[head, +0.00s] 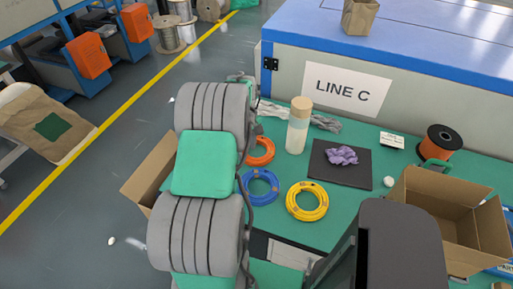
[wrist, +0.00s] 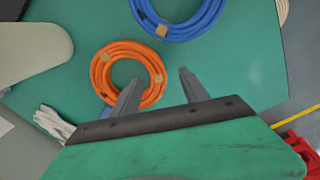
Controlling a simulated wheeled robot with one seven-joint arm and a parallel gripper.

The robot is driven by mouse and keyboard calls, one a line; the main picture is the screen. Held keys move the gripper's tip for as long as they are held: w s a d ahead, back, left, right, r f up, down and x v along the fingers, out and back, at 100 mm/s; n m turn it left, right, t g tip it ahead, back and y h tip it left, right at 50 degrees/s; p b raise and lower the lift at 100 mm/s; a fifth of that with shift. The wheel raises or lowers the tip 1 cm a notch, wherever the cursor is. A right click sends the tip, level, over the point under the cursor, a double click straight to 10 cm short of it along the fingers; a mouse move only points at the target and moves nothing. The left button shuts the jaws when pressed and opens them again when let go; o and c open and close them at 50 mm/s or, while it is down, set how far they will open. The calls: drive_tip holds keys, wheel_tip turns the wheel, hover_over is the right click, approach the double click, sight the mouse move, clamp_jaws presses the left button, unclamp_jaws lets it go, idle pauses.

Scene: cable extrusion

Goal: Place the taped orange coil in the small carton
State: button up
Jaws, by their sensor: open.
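The orange coil (head: 262,152) lies flat on the green table, partly hidden by my arm in the head view. In the wrist view the orange coil (wrist: 98,72) shows several tan tape bands. My gripper (wrist: 158,77) is open above it. The left fingertip is over the coil's inner hole and the right fingertip is just outside its right side, so the ring's right part shows between them. Contact cannot be told. My arm hides the gripper in the head view. One open carton (head: 148,172) is at the left, partly hidden by my arm. A larger-looking open carton (head: 412,205) stands at the right.
A blue coil (head: 274,190) and a yellow coil (head: 295,207) lie near the orange one. A pale bottle (head: 298,132) stands behind. A dark mat (head: 325,172) bears a purple cloth (head: 342,156). An orange spool (head: 437,147) is at the right. A white glove (wrist: 52,122) lies nearby.

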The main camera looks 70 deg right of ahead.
sight(246, 156)
drive_tip(key=f, duration=0.3)
drive_tip(key=d+f+p, duration=0.1)
drive_tip(key=f, duration=0.1)
drive_tip(key=shift+w, duration=0.1)
drive_tip(key=shift+a, duration=0.1)
drive_tip(key=shift+c, duration=0.5)
drive_tip(key=shift+r, duration=0.1)
clamp_jaws()
